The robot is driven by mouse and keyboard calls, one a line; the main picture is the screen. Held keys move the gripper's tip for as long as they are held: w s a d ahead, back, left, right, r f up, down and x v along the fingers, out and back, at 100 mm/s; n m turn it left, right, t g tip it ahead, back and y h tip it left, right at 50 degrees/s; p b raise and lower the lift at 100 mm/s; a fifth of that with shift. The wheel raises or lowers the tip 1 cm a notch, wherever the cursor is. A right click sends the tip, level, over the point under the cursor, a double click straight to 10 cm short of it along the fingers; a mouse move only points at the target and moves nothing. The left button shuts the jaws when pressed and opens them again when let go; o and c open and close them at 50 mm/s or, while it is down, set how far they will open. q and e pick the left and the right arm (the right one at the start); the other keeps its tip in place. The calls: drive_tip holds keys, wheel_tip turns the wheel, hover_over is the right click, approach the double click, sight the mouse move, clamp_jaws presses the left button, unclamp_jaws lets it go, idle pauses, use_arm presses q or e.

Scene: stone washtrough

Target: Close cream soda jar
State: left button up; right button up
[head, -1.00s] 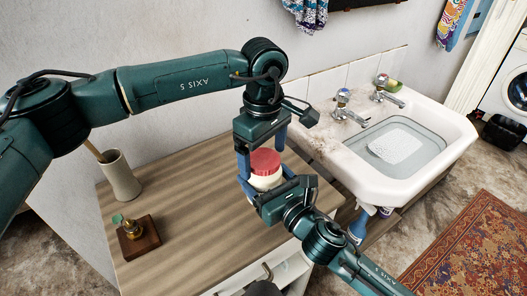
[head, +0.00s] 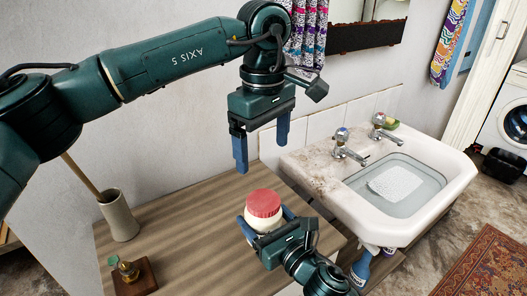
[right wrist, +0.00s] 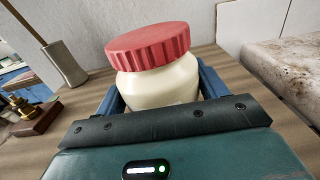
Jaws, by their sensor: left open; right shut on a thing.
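The cream jar (head: 262,223) has a ribbed red lid (head: 264,203) on its top. In the right wrist view the lid (right wrist: 150,45) covers the mouth of the jar (right wrist: 158,84); I cannot tell how tight it is. My right gripper (head: 266,226) is shut on the jar body, with one blue finger on each side, and holds it upright. The jar's base is hidden by the gripper. My left gripper (head: 262,155) is open and empty, pointing down above the jar and apart from the lid.
The wooden counter (head: 190,220) carries a beige vase (head: 119,216) with a stick and a wooden block (head: 134,278) with a brass piece. The stone washtrough (head: 320,170), with two taps and water, stands to the right. The counter's middle is clear.

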drive_tip(key=o, duration=2)
drive_tip(key=shift+c, duration=0.2)
drive_tip(key=b+v, duration=0.1)
drive_tip(key=v, duration=1.2)
drive_tip(key=shift+b, duration=0.4)
